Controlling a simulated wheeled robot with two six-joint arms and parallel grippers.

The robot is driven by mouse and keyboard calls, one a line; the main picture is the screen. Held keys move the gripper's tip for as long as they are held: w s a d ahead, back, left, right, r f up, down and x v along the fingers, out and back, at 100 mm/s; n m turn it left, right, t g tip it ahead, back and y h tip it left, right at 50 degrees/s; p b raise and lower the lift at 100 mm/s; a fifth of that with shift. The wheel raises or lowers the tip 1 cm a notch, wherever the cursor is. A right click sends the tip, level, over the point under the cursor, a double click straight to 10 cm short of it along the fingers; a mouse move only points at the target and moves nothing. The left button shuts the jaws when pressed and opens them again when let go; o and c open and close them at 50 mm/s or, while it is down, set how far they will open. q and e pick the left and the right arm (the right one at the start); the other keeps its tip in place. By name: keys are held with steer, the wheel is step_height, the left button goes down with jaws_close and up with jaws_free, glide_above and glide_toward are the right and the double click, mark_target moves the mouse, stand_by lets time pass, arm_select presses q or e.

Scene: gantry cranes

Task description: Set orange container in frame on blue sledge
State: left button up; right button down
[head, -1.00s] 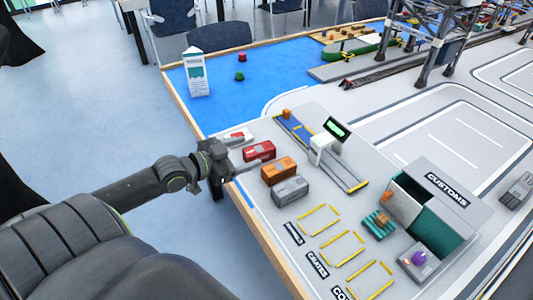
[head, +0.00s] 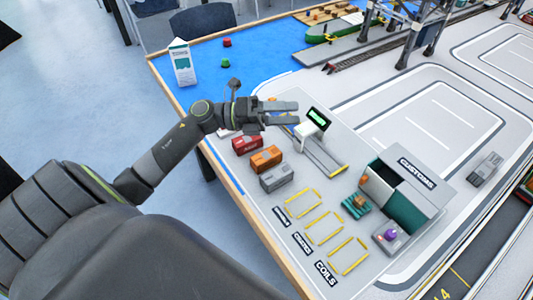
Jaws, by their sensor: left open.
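The orange container (head: 266,159) sits on the grey board, in a row between a red container (head: 247,144) and a grey container (head: 277,177). The blue sledge (head: 290,114) is at the upper end of a grey track and is mostly hidden behind my left gripper, so its frame cannot be made out. My left gripper (head: 297,112) is open and empty, with its fingers pointing right above the sledge area. It is apart from the orange container, which lies lower in the picture. My right gripper is not in view.
Yellow-marked bays (head: 324,227) lie on the board below. A customs building (head: 405,195) stands at the right. A white carton (head: 182,63) stands on the blue area.

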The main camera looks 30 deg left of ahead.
arm_select(q)
step_height(320, 180, down, 4)
steer(key=w+d+m+g+y+p, duration=0.1)
steer(key=d+m+g+y+p, duration=0.1)
steer(key=m+g+y, duration=0.15)
steer(key=m+g+y+p, duration=0.2)
steer(key=g+y+p, duration=0.4)
steer(key=y, duration=0.8)
glide_above(267, 154)
step_height(267, 154, down, 3)
steer(key=shift+n+h, duration=0.25)
steer(key=shift+n, duration=0.1)
step_height(267, 154, down, 14)
steer(key=b, duration=1.3)
steer(key=shift+s, duration=0.15)
steer(key=shift+d+f, duration=0.1)
steer(key=shift+f, duration=1.8)
